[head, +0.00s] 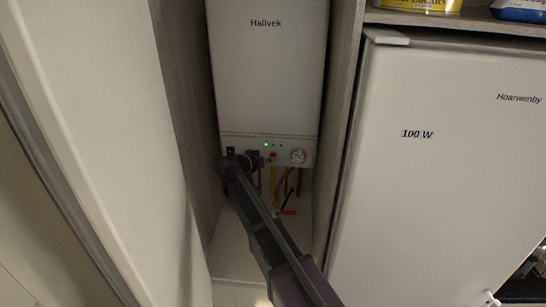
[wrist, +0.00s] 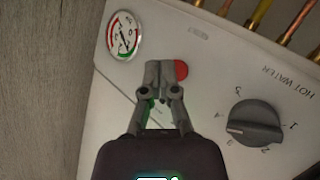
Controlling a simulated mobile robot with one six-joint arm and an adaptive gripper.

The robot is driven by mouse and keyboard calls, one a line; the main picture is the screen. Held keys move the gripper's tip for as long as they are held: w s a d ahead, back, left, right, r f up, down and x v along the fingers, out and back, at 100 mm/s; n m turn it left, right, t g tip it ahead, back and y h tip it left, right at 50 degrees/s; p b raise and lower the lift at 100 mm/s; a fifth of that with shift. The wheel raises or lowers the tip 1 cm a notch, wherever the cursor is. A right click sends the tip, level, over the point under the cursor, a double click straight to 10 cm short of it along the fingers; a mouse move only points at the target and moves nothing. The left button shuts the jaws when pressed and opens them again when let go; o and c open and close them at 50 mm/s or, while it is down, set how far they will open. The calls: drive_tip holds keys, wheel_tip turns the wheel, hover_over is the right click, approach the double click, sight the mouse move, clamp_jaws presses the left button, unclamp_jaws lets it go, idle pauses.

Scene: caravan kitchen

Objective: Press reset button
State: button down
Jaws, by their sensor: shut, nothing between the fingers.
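The red reset button (wrist: 181,70) is on the front panel of the white boiler, immediately right of my fingertips in the wrist view. In the head view my gripper (head: 262,160) is at the boiler's lower panel. The boiler (head: 265,70) is marked "Halivek", and its green light (head: 266,144) is lit.
A pressure gauge (wrist: 124,36) and a dark hot water knob (wrist: 255,122) flank my gripper. Pipes (head: 288,184) hang below the panel. The boiler stands in a narrow recess between wooden side walls, with a white fridge (head: 430,180) to the right.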

drive_tip(key=shift+s+a, duration=0.1)
drive_tip(key=shift+s, duration=2.8)
